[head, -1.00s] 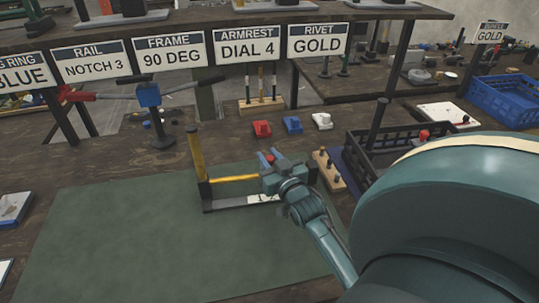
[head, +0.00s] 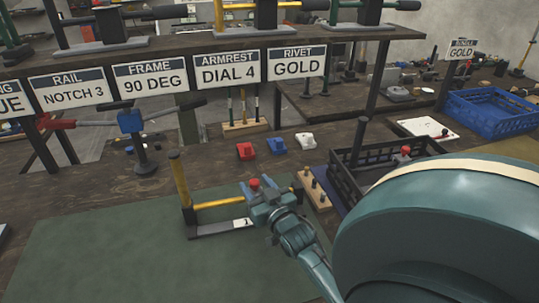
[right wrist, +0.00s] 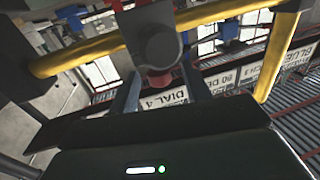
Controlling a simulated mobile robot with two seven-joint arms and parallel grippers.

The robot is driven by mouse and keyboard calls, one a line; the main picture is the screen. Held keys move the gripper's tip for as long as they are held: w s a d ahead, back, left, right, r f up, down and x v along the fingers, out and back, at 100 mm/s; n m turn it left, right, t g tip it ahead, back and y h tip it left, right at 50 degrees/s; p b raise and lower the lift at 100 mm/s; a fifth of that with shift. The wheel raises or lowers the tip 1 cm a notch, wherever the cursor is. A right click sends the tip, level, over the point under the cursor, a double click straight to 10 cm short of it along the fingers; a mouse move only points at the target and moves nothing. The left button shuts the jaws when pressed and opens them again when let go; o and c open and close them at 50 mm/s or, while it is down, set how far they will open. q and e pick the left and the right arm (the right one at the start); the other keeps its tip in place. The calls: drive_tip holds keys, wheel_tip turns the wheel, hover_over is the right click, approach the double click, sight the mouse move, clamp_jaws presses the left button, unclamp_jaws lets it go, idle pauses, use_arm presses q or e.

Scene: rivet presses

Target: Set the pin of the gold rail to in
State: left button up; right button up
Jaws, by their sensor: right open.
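The gold rail (head: 215,204) stands on the green mat with a yellow upright at its left and a yellow bar running right to my right gripper. A red knob (head: 254,183) shows at the bar's right end, close to my right gripper (head: 258,195). In the right wrist view the yellow bar (right wrist: 85,55) crosses the top, with a dark round hub (right wrist: 160,46) and a red part (right wrist: 158,82) below it. My right gripper is open, its fingers either side of the red part; contact cannot be told. My left gripper is out of view.
Red (head: 246,151), blue (head: 276,146) and white (head: 307,141) blocks lie behind the mat. A wooden peg block (head: 315,190) and a dark crate (head: 375,155) stand to the right. A signed shelf (head: 140,52) spans the back. The mat's left part is clear.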

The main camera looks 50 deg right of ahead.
drive_tip(key=b+v, duration=0.1)
drive_tip(key=v, duration=1)
drive_tip(key=shift+s, duration=0.3)
